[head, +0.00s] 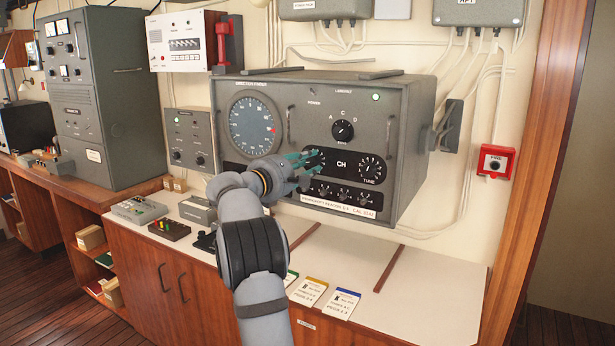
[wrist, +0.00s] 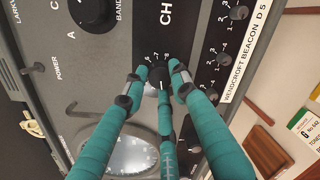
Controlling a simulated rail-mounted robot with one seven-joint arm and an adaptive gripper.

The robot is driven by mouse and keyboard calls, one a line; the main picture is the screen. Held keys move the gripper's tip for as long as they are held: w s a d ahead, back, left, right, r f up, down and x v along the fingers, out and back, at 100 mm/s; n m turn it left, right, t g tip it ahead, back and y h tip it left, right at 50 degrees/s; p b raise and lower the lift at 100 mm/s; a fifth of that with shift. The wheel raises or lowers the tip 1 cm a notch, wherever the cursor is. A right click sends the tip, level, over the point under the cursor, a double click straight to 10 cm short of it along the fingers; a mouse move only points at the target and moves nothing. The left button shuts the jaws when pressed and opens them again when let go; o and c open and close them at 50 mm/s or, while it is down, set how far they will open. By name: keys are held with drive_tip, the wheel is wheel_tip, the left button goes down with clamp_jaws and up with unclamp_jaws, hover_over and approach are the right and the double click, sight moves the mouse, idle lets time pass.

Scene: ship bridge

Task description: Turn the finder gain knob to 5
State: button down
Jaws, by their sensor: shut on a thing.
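The gain knob (wrist: 158,76) is a small black knob on the black strip beside the CH label. Some scale figures show around it in the wrist view, but its setting is too small to read. My gripper (head: 308,164) has teal fingers at the front panel, left of the CH label. In the wrist view my gripper (wrist: 156,84) has its fingertips closed around the knob. In the head view the fingers mostly hide the knob.
The TUNE knob (head: 371,168) is right of CH, and the band knob (head: 343,131) is above. Several small knobs (head: 343,194) sit just below my fingers. A handle (head: 391,130) sticks out at the right. Cards (head: 341,302) lie on the counter in front.

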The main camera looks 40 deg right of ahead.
drive_tip(key=m+b, duration=0.4)
drive_tip(key=m, duration=0.1)
drive_tip(key=shift+f+y, duration=0.2)
drive_tip(key=shift+y, duration=0.1)
drive_tip(key=m+t+b, duration=0.1)
drive_tip(key=m+b, duration=0.3)
drive_tip(key=m, duration=0.2)
drive_tip(key=shift+s, duration=0.1)
drive_tip(key=m+b, duration=0.3)
drive_tip(key=m, duration=0.2)
drive_tip(key=shift+r+t, duration=0.1)
drive_tip(key=shift+t, duration=0.2)
drive_tip(key=m+b, duration=0.2)
drive_tip(key=m, duration=0.3)
drive_tip(key=shift+s+r+m+t, duration=0.1)
drive_tip(key=shift+m+t, duration=0.3)
drive_tip(key=c, duration=1.4)
unclamp_jaws()
drive_tip(key=v, duration=1.2)
drive_tip(key=shift+r, duration=0.25)
